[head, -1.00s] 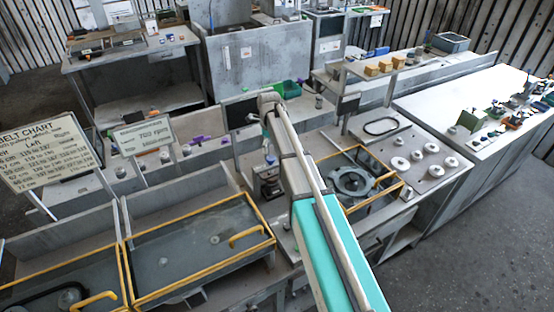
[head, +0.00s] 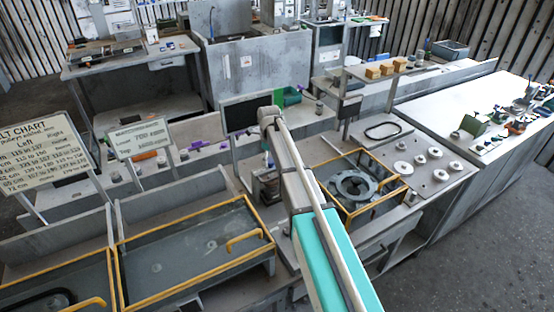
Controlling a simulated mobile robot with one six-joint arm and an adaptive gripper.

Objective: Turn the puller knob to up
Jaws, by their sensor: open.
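A small dark grey bench device (head: 265,187) stands at the middle of the long workbench, partly behind my arm; it may be the puller. A thin upright part with a bluish spot shows just above it. I cannot make out a knob or which way one points. My arm reaches from the bottom edge up to a bend above the device. My gripper is not visible; the arm's far end is hidden behind its own links. A yellow-railed fixture (head: 398,190) holding a grey ring-shaped housing (head: 354,184) is right of the arm.
A yellow-railed tray (head: 185,270) lies left of the arm. A dark screen (head: 246,114) stands behind the device. White discs (head: 402,168) lie on the right plate. Signs (head: 141,139) stand at left. Open floor (head: 490,240) is at lower right.

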